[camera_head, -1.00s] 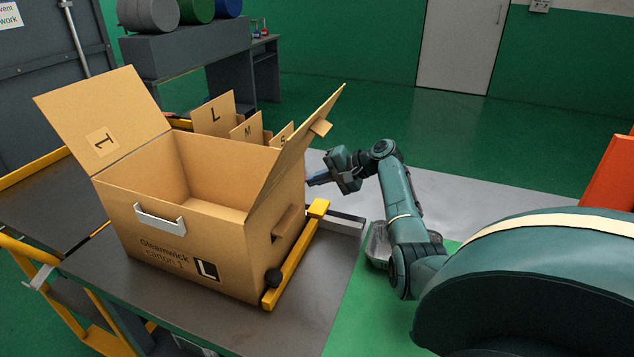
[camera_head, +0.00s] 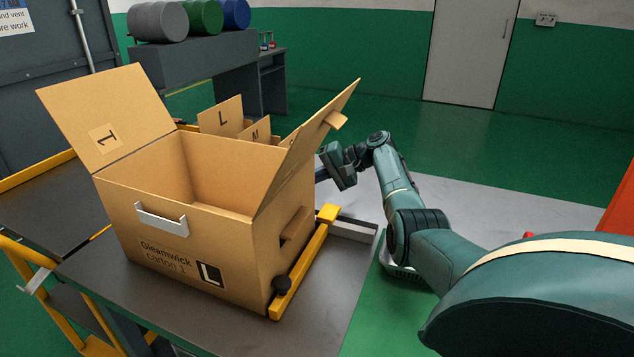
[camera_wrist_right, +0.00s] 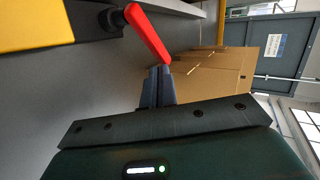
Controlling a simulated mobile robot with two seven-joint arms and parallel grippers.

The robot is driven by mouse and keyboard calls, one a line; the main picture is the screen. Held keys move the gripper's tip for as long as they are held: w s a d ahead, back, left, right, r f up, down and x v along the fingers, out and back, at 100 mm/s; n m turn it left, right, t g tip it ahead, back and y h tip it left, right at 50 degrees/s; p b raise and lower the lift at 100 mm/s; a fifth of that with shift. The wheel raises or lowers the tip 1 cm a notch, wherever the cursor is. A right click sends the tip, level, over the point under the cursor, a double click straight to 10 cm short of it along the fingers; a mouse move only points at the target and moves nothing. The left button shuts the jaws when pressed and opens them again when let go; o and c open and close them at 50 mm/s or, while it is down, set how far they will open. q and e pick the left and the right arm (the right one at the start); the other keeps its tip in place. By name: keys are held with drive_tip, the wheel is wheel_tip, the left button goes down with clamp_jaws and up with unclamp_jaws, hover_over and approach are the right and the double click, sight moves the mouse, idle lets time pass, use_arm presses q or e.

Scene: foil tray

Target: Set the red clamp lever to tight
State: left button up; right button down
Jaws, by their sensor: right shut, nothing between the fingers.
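The red clamp lever (camera_wrist_right: 148,34) shows in the right wrist view, running from a dark round pivot (camera_wrist_right: 113,20) down to the right. My right gripper (camera_wrist_right: 158,72) is shut and empty, its fingertips right by the lever's free end; whether they touch it I cannot tell. In the head view my right gripper (camera_head: 322,174) is beside the far right side of the open carton (camera_head: 190,235), and the lever cannot be made out there. My left gripper is not in view.
A carton flap leans out above my right gripper. Labelled dividers (camera_head: 222,120) stand behind the carton. Another yellow part (camera_wrist_right: 35,25) is beside the lever.

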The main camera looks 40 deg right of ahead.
drive_tip(key=shift+w+a, duration=0.8)
drive_tip(key=shift+a, duration=0.05)
drive_tip(key=shift+w+a+p, duration=0.25)
drive_tip(key=shift+a+p, duration=0.1)
drive_tip(key=shift+a, duration=0.15)
drive_tip(key=shift+w+a+p, duration=0.25)
drive_tip(key=shift+a+p, duration=0.1)
drive_tip(key=shift+a, duration=0.2)
drive_tip(key=v, duration=1.3)
